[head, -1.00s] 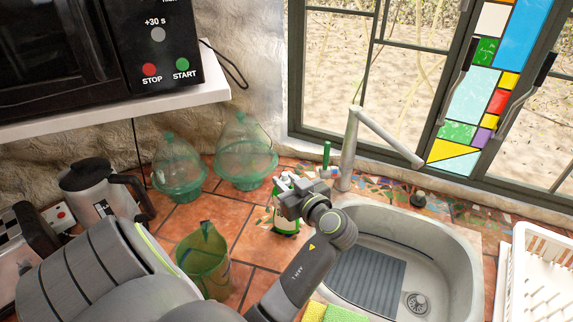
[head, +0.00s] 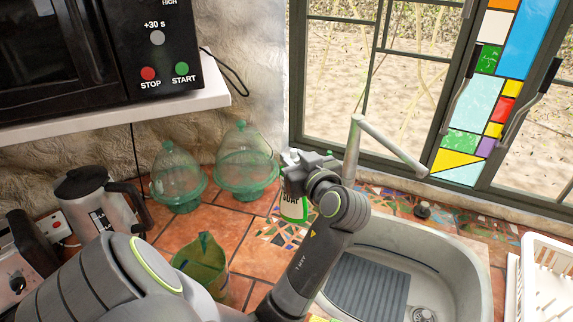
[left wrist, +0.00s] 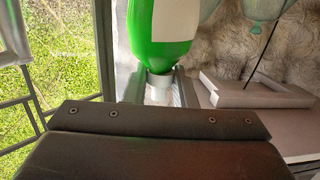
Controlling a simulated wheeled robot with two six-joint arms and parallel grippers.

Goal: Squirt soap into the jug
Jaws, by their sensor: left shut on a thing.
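The soap bottle (head: 294,209), green and white with a SOAP label, is held at its neck by my left gripper (head: 294,172). It appears raised above the tiles, left of the tap. In the left wrist view the green bottle (left wrist: 160,35) shows beyond the gripper (left wrist: 160,88), its white neck between the two grey fingers. The translucent green jug (head: 203,264) stands on the counter, left of and nearer than the bottle, with its mouth open upward. The bottle's pump top is mostly hidden. My right gripper is not in view.
Two glass-domed green stands (head: 177,180) (head: 246,165) are at the wall. A steel kettle (head: 105,208) stands left. The sink (head: 455,265) and tap (head: 351,150) are right, with a white rack (head: 545,270) beyond. A microwave (head: 150,50) sits on a shelf above.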

